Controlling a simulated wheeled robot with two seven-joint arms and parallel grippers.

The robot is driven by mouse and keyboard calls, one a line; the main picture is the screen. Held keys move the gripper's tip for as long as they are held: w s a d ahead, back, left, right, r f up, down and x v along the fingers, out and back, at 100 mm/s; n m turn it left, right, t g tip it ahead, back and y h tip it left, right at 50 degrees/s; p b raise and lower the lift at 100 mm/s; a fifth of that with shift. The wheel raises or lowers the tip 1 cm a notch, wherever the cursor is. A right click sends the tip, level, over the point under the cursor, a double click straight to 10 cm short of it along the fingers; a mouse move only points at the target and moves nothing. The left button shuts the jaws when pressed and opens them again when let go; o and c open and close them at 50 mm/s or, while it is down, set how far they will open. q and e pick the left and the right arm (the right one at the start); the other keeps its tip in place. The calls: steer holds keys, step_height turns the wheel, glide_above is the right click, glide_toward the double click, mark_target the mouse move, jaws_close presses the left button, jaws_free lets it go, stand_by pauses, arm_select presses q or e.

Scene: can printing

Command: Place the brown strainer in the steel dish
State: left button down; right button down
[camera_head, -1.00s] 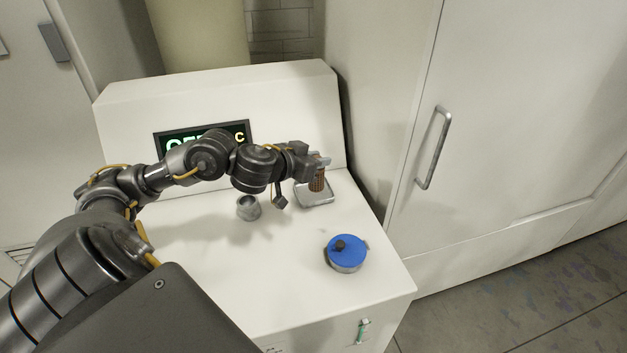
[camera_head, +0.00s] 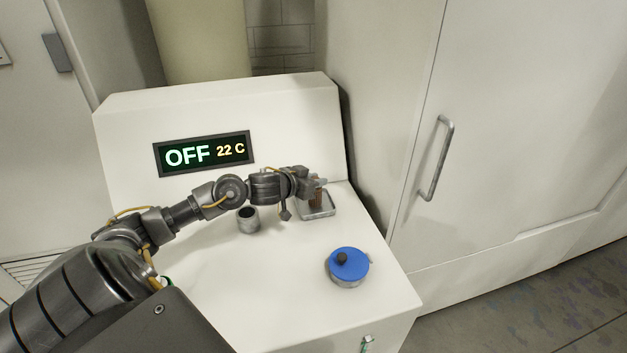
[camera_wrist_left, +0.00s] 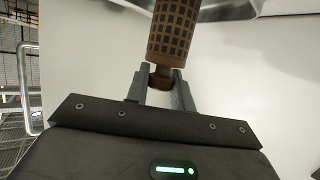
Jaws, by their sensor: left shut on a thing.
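The brown strainer (camera_head: 317,196) is a cylinder with a grid of dark square holes, clearest in the left wrist view (camera_wrist_left: 174,30). My left gripper (camera_head: 316,184) is shut on its narrow neck; the fingers show on either side of it in the left wrist view (camera_wrist_left: 160,84). The steel dish (camera_head: 330,211) is a shallow square tray at the back right of the white top. The strainer is upright in the head view, over or in the dish; I cannot tell whether it touches the bottom. My right gripper is not in view.
A small grey cup (camera_head: 248,220) stands left of the dish, below my forearm. A round pot with a blue lid (camera_head: 348,265) stands nearer the front right. The display (camera_head: 204,153) reads OFF, 22 C. The white top (camera_head: 270,290) is clear in front.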

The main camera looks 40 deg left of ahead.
arm_select(q)
steer(key=shift+f, duration=0.2)
steer(key=shift+f, duration=0.15)
steer(key=c, duration=1.2)
jaws_free()
steer(key=shift+s+r, duration=0.2)
steer(key=v, duration=1.1)
steer(key=shift+s, duration=0.3)
